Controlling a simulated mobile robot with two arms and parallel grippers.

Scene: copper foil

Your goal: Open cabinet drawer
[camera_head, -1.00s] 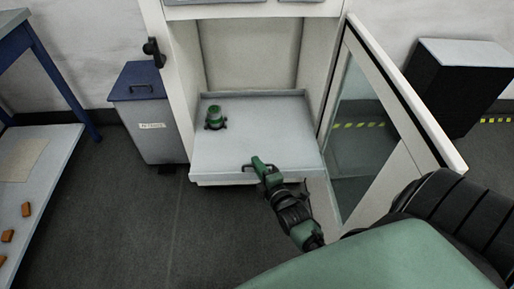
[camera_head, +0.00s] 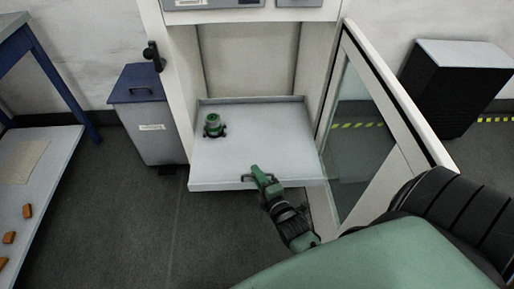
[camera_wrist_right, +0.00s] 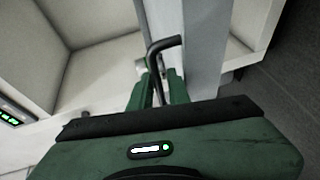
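A pale grey tray-like drawer (camera_head: 235,163) stands pulled out at the bottom of the white cabinet (camera_head: 178,80). A dark bar handle (camera_head: 247,177) sits on its front edge. My right gripper (camera_head: 256,172) is at this handle, right of the front's middle. In the right wrist view the handle (camera_wrist_right: 165,45) runs between the two green fingers (camera_wrist_right: 160,83), which close around it; its lower part is hidden by the gripper. A small green device (camera_head: 213,125) stands upright on the drawer at the left. My left gripper is not in view.
The glass cabinet door (camera_head: 355,130) stands open on the right, close to my right arm. A blue-lidded bin (camera_head: 150,130) is left of the cabinet. A table (camera_head: 60,160) with orange blocks is at far left. The floor before the drawer's left half is clear.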

